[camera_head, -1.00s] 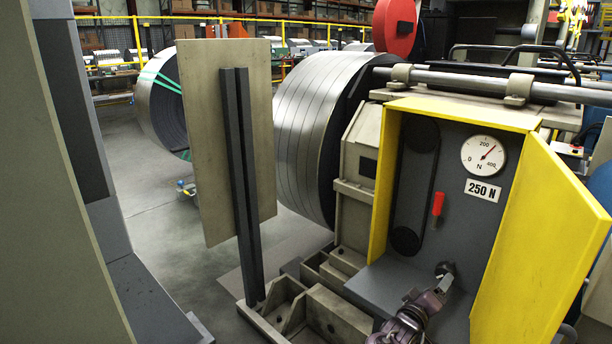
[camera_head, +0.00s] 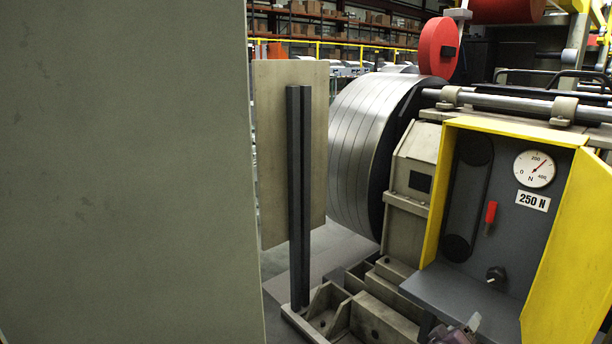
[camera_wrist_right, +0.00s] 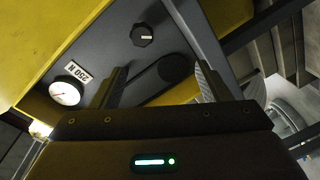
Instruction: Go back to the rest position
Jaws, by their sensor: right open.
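My right gripper (camera_head: 470,324) shows at the bottom edge of the head view, below and left of a black knob (camera_head: 496,274) in the open yellow cabinet (camera_head: 437,195). It is apart from the knob. In the right wrist view my gripper (camera_wrist_right: 160,82) has its two fingers spread wide with nothing between them; the knob also shows there (camera_wrist_right: 142,36), beyond the fingertips. My left gripper is not in view.
A gauge (camera_head: 534,169) sits above a "250 N" label (camera_head: 533,201) and a red handle (camera_head: 490,213). The yellow door (camera_head: 570,250) stands open at right. A steel coil (camera_head: 365,150) is behind a board (camera_head: 270,160). A large grey panel (camera_head: 125,170) fills the left.

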